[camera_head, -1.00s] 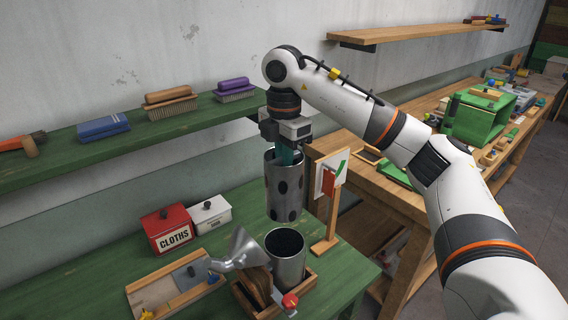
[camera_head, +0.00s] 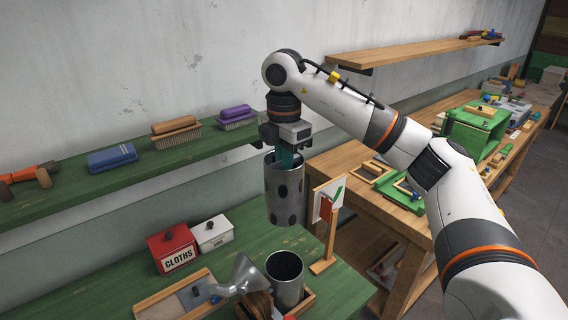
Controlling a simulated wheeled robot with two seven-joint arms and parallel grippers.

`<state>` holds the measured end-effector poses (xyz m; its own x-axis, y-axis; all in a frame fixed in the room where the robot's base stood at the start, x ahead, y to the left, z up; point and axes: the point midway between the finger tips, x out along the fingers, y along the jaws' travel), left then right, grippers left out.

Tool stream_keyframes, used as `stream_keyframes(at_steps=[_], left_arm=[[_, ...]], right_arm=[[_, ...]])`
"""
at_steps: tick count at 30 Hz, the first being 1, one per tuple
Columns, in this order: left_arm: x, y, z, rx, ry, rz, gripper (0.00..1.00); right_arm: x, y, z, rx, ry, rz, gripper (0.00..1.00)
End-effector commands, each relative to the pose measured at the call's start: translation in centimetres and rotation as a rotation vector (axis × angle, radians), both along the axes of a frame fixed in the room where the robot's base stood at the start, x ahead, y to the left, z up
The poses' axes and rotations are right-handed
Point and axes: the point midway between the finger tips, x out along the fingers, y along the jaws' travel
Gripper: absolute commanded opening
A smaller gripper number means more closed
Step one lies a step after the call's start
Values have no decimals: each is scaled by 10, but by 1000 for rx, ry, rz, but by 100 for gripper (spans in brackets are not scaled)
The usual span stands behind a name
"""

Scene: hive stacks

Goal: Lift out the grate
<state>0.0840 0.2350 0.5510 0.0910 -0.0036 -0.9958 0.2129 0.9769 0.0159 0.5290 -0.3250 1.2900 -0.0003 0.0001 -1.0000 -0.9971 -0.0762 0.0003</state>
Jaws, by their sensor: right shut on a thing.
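The grate (camera_head: 285,205) looks like a grey metal cylinder with dark round holes in its wall. It hangs upright in the air over the green bench. My right gripper (camera_head: 290,158) points down and is shut on its upper rim. The fingers reach partly inside the cylinder, so their tips are hard to see. Below it, apart from it, stands an open metal can (camera_head: 288,290) with a dark inside, in a wooden frame with a funnel-like lid (camera_head: 243,275) at its left. My left gripper is not in view.
A small sign on a wooden stand (camera_head: 328,215) stands close to the right of the grate. A red cloths box (camera_head: 172,247) and a white box (camera_head: 212,233) stand at the left. A green shelf (camera_head: 120,165) with brushes runs along the wall. The bench (camera_head: 110,285) has bare room.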

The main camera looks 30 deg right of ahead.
Motion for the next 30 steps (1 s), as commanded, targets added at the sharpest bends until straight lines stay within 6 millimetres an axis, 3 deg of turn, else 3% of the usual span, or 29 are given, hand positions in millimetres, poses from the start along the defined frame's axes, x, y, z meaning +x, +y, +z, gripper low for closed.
stream_keyframes(at_steps=[3,30], left_arm=[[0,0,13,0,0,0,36],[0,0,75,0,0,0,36]], right_arm=[[0,0,14,0,-1,0,0],[0,0,78,0,-1,0,0]])
